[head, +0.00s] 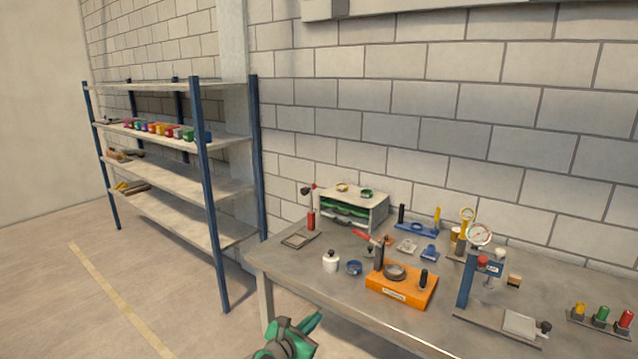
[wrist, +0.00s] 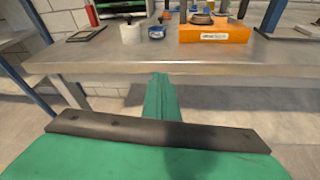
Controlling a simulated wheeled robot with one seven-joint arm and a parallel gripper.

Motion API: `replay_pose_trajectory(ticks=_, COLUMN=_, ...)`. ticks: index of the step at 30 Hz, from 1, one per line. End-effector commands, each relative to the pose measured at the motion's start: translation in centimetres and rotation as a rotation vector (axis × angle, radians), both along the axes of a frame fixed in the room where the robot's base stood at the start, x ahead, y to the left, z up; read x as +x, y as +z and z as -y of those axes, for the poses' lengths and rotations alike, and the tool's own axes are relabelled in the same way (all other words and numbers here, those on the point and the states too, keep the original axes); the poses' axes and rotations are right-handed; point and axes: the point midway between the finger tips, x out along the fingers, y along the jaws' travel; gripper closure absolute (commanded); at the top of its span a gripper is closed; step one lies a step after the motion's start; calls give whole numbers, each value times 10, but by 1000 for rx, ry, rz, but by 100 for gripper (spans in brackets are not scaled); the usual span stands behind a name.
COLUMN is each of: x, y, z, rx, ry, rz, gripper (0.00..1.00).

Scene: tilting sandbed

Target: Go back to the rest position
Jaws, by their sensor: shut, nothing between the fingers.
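My green gripper (head: 312,323) shows at the bottom of the head view, in front of the workbench's near left edge. In the wrist view my gripper (wrist: 160,80) has its green fingers together, with nothing between them. It is apart from the workbench (wrist: 100,62), whose front edge lies just beyond the fingertips. The bench top (head: 330,290) also shows in the head view, to the right of my gripper. The fingers touch nothing that I can see.
On the bench stand an orange block fixture (head: 402,288), a white jar (head: 331,262), a blue ring (head: 354,268), a drawer box (head: 376,211) and a gauge press (head: 467,285). A blue-post shelf (head: 210,190) stands at left. The floor (head: 60,310) at lower left is clear.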

Motion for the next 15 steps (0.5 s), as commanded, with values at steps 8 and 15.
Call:
replay_pose_trajectory(ticks=8, x=-47, y=-77, z=-18, rx=260, ry=37, rz=50, gripper=100)
replay_pose_trajectory(ticks=15, x=-119, y=-148, z=-35, rx=614, ry=36, rz=120, gripper=100)
